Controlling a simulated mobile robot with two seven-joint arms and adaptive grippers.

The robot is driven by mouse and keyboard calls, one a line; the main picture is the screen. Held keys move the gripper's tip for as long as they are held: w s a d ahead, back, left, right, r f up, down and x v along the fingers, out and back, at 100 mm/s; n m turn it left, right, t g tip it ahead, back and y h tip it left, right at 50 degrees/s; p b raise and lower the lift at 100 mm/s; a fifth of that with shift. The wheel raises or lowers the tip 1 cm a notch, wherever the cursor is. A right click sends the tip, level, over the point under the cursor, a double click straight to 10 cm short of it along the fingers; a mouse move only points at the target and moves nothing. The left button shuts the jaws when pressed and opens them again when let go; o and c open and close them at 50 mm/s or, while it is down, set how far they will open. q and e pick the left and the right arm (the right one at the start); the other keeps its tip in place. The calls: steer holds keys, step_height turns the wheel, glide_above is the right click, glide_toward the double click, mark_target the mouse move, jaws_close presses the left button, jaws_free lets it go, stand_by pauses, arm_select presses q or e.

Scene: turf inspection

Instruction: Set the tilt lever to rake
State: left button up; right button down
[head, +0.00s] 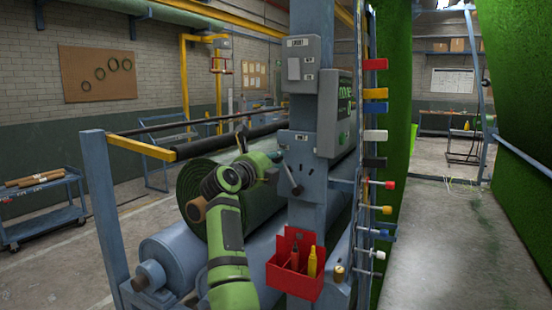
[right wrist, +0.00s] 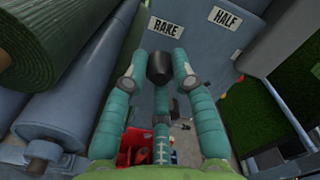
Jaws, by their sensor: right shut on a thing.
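The tilt lever's black knob (right wrist: 160,68) sits between the fingertips of my right gripper (right wrist: 160,62) in the right wrist view. The teal fingers are closed around it, one on each side. The knob is just below the RAKE label (right wrist: 163,25). The HALF label (right wrist: 226,18) is further right. My left gripper is not in view.
A red holder (head: 283,275) with tools hangs low on the post. A green turf roll (head: 197,175) and blue rollers lie left of and behind my right arm. A control box (head: 335,115) is above right. Coloured knobs (head: 375,136) line the rack to the right.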

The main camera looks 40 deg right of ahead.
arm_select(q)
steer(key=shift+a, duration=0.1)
arm_select(e)
steer(key=shift+w+f, duration=0.1)
steer(key=shift+f, duration=0.3)
steer(key=c, duration=1)
jaws_free()
steer(key=shift+r, duration=0.1)
steer(key=shift+r, duration=0.1)
steer(key=v, duration=1.2)
